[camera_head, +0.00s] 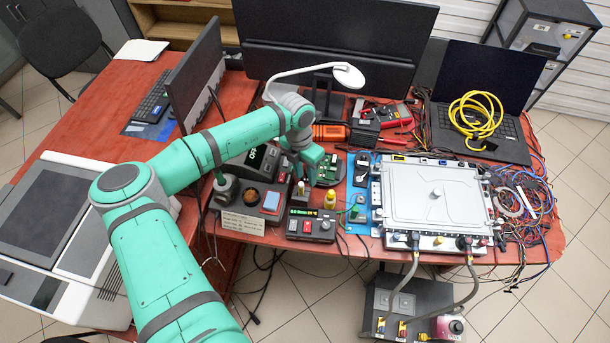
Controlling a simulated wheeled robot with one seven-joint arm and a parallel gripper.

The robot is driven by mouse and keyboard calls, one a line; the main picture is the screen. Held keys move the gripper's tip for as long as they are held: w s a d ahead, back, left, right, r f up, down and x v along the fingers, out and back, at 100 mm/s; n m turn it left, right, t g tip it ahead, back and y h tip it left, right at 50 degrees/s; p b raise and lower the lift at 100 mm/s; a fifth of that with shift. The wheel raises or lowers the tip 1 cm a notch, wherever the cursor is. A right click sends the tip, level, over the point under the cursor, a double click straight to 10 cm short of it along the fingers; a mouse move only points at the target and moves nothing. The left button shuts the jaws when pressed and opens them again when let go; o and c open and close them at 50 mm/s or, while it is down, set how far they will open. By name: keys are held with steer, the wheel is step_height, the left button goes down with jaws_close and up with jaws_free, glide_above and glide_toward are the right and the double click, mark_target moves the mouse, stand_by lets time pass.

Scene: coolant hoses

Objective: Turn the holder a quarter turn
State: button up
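A dark round holder (327,181) with a green circuit board on it stands on the red table, right of the table's middle. I take it to be the task's holder, as it is small and partly hidden behind my arm's end. My gripper (304,174) is at the holder's left side, pointing down. Its fingers are small and partly covered by the wrist. I cannot tell whether they touch the holder or how far apart they are.
Soldering stations (311,226) stand in front of the holder. A blue mat (358,197) and a large grey case (436,194) lie to the right, with two grey hoses (467,285) hanging from the case's front. Monitors stand behind. A tangle of wires (515,205) covers the right edge.

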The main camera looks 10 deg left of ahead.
step_height(320, 180, up, 10)
steer(key=a, duration=0.1)
steer(key=shift+w, duration=0.3)
steer(key=shift+f, duration=0.1)
